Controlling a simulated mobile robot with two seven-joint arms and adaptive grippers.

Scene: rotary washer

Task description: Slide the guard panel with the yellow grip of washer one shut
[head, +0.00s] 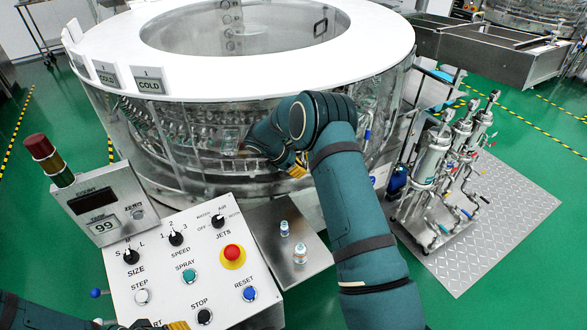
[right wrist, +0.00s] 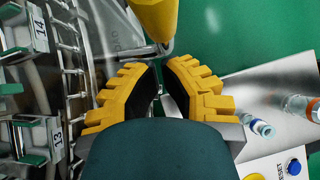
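The round washer (head: 110,50) with a white top ring and clear side walls fills the middle of the head view. A yellow grip (right wrist: 155,14) shows at the top of the right wrist view, just past my right fingertips, with a grey metal bracket below it. My right gripper (right wrist: 161,68) has its yellow fingers close together with a narrow gap; whether they hold part of the bracket is unclear. In the head view my right gripper (head: 298,166) is at the washer's front wall, partly hidden by my arm. Of my left gripper, only a yellow tip (head: 178,326) shows at the bottom edge.
A control panel (head: 150,265) with knobs, buttons and a red stop stands in front of the washer. Two small vials (head: 299,253) stand on a steel plate (head: 265,220) beside it. A pump stand (head: 435,170) is at the right. Numbered racks (right wrist: 52,140) line the washer inside.

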